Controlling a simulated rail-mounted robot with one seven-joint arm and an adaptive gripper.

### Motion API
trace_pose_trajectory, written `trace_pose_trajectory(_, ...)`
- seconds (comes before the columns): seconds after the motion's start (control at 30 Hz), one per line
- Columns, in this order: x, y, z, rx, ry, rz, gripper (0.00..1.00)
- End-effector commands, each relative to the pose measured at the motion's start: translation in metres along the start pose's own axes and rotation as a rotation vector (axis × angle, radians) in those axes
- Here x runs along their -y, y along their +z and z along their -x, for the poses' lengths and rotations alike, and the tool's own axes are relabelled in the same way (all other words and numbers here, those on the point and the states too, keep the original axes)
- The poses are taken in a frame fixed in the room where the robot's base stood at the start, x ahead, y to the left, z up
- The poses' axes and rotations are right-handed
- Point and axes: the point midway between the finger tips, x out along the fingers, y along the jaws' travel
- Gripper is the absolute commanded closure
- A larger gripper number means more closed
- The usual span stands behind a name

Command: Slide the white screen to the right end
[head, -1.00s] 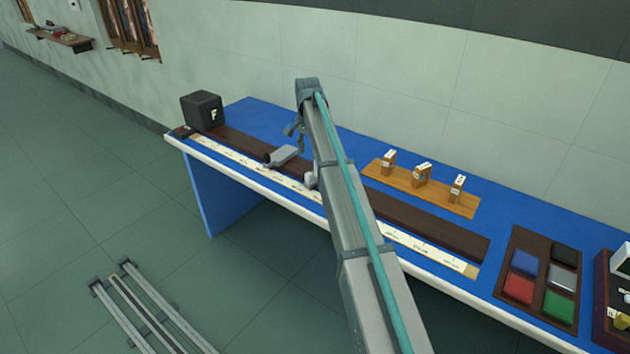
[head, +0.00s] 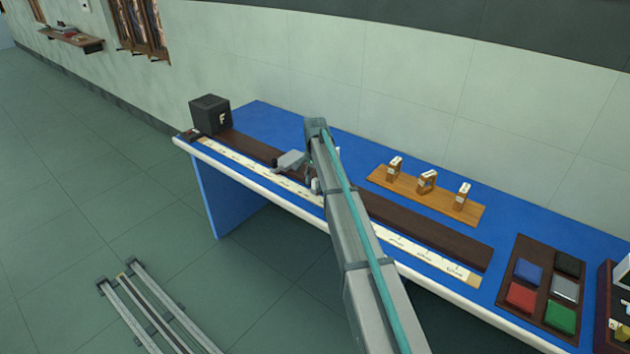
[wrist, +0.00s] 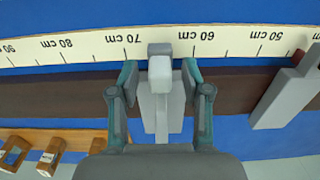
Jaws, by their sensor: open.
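A pale upright piece, seemingly the white screen with a light block on top (wrist: 160,68), stands on the dark rail near the 65 cm scale mark in the wrist view. My gripper (wrist: 160,92) is open, with one finger on each side of this piece; I cannot tell whether either touches it. In the head view my arm hides most of the gripper and the screen. The dark rail (head: 430,222) runs along the bench with a white centimetre scale (head: 410,247) in front.
A grey carriage (head: 290,160) stands on the rail to the left; it also shows at the wrist view's right edge (wrist: 288,92). A black box marked F (head: 210,115) is at the rail's left end. The rail's right part looks clear. A wooden rack (head: 440,198) stands behind it.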

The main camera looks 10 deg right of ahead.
Motion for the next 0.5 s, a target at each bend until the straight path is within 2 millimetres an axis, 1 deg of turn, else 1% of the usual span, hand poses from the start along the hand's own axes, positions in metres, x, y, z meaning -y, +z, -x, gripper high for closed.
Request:
trace_pose_trajectory(0.17, 0.0, 0.0, -0.0002, 0.0, 0.0, 0.0, 0.52)
trace_pose_trajectory(0.27, -0.0001, 0.0, -0.0001, 0.0, 0.0, 0.0, 0.67)
trace_pose_trajectory(0.43, -0.0001, 0.0, 0.0, 0.0, 0.0, 0.0, 0.95)
trace_pose_trajectory(0.47, -0.0001, 0.0, 0.0, 0.0, 0.0, 0.0, 1.0)
trace_pose_trajectory(0.5, -0.0001, 0.0, 0.0, 0.0, 0.0, 0.0, 1.0)
